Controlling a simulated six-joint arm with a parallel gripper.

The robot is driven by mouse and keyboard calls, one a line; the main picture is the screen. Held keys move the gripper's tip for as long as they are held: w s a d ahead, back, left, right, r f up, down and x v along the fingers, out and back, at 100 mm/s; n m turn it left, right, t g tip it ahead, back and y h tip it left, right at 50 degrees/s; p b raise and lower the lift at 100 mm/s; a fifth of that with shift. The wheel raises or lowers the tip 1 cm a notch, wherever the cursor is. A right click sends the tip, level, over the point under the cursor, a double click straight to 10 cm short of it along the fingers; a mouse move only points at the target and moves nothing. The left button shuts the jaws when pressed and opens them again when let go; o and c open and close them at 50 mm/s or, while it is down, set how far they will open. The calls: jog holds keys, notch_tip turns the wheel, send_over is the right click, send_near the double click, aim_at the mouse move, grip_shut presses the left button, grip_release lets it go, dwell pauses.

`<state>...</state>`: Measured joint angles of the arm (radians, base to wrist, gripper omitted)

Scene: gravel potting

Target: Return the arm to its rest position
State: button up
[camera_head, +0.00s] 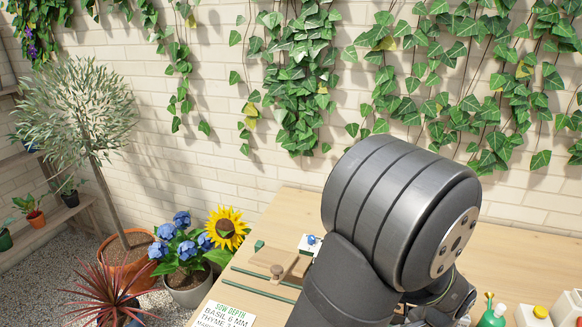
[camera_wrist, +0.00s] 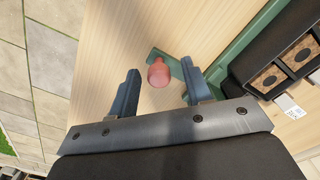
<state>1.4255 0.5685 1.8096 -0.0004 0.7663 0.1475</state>
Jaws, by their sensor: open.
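My gripper (camera_wrist: 160,68) shows in the wrist view with its two blue-grey fingers apart and nothing held between them. A rounded reddish knob (camera_wrist: 158,73) appears between the fingertips. It seems to stand beyond them near a green strip, but I cannot tell the exact gap. My arm's large grey joint and dark link fill the right-centre of the head view, and my gripper is hidden there.
A green bottle (camera_head: 491,314) and white containers stand at the right. A black tray (camera_wrist: 247,68) lies right in the wrist view. Flowerpots (camera_head: 190,290) stand left, before an ivy-covered wall.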

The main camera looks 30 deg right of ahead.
jog(key=w+a, duration=1.8)
jog(key=w, duration=0.1)
jog(key=shift+a+r, duration=0.25)
jog(key=shift+a, duration=0.1)
jog(key=shift+w+a+r, duration=0.15)
jog(key=shift+w+a, duration=0.05)
jog(key=shift+w, duration=0.05)
notch_tip(320, 180, up, 2)
jog(key=shift+s+r, duration=0.15)
jog(key=shift+r, duration=0.05)
